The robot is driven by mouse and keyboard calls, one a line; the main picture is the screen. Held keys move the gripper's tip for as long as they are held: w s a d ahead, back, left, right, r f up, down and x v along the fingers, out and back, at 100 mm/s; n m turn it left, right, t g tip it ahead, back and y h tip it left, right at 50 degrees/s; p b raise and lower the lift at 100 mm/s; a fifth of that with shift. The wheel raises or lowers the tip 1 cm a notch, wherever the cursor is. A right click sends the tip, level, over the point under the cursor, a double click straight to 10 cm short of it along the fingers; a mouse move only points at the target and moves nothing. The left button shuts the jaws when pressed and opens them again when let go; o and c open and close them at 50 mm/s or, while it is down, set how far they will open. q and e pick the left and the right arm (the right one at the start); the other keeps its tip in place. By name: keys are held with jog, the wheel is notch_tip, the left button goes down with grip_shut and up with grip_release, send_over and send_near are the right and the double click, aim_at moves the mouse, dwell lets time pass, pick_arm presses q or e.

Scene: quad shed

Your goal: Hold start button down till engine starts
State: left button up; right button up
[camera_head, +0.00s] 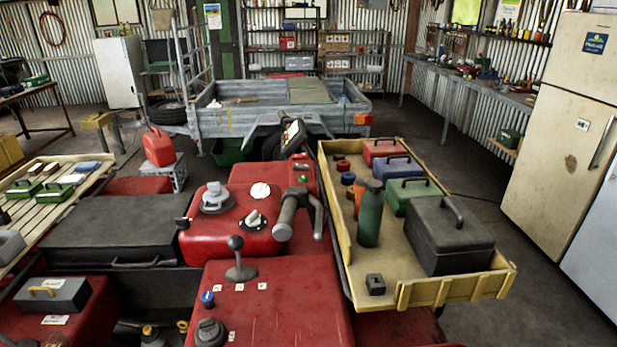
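The red quad (275,300) fills the lower middle of the head view. A small green button (303,179) sits on its raised red panel, just behind the grey handlebar grip (287,214); I cannot read any label on it, so I cannot tell for sure that it is the start button. A display (292,136) stands tilted above the panel, and its reading is too small to make out. A key-like switch (254,219) and a grey cap (215,198) are on the red top. Neither of my grippers shows in this view.
A yellow tray (420,290) to the right holds toolboxes and a green bottle (369,214). A black case (115,230) and a slatted rack (75,200) lie left. A grey trailer (230,120) stands behind. Bare floor shows right, before the fridge (565,120).

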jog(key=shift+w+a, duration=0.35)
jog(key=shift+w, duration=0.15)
